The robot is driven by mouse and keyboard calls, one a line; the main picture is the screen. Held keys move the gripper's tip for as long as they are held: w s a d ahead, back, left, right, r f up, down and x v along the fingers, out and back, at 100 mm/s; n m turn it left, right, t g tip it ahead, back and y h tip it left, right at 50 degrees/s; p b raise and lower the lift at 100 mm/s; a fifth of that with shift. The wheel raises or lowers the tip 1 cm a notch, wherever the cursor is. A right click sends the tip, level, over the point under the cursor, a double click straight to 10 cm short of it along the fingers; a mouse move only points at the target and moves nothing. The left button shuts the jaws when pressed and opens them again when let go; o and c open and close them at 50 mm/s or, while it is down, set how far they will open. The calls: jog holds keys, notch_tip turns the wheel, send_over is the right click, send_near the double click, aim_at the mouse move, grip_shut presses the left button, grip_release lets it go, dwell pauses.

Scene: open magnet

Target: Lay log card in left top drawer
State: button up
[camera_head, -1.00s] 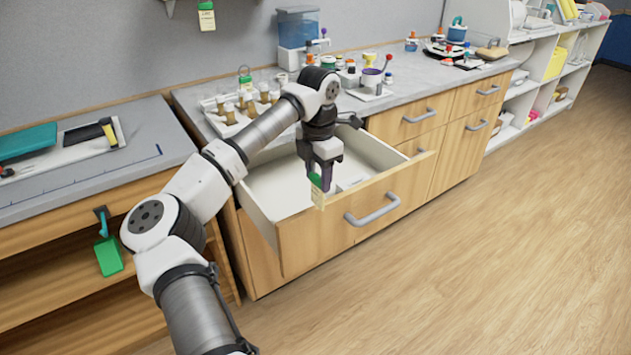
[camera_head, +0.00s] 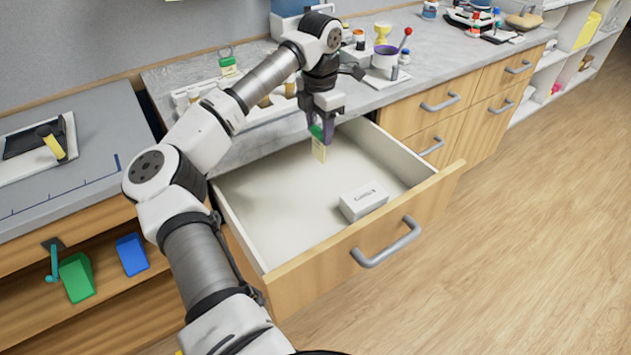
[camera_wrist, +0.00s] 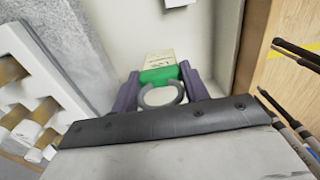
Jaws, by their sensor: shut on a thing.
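The log card (camera_head: 319,150) is a small cream card with a green top. It hangs upright over the inside of the open left top drawer (camera_head: 262,200). My gripper (camera_head: 322,128) is shut on the card's green top end. In the wrist view the card (camera_wrist: 160,58) and its green clip with a grey ring show between the purple fingers of my gripper (camera_wrist: 158,88). The drawer is pulled well out, and its pale floor shows below the card. I cannot tell the exact gap between the card and the floor.
A white labelled box (camera_head: 363,201) lies in the drawer near its front. The grey counter (camera_head: 425,70) behind bears a purple-and-white cup (camera_head: 385,58) and several bottles. A green bin (camera_head: 77,277) and a blue bin (camera_head: 131,254) are at the left. The drawer's middle is free.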

aim_at(320, 153)
jog(key=shift+w+f, duration=0.15)
jog(key=shift+f, duration=0.1)
notch_tip(320, 153, down, 19)
jog(key=p, duration=0.5)
jog(key=shift+f, duration=0.15)
jog(key=shift+f, duration=0.15)
jog(key=o, duration=1)
jog(key=shift+c, duration=0.2)
notch_tip(320, 153, up, 12)
jog(key=b, duration=0.3)
jog(key=shift+r, duration=0.2)
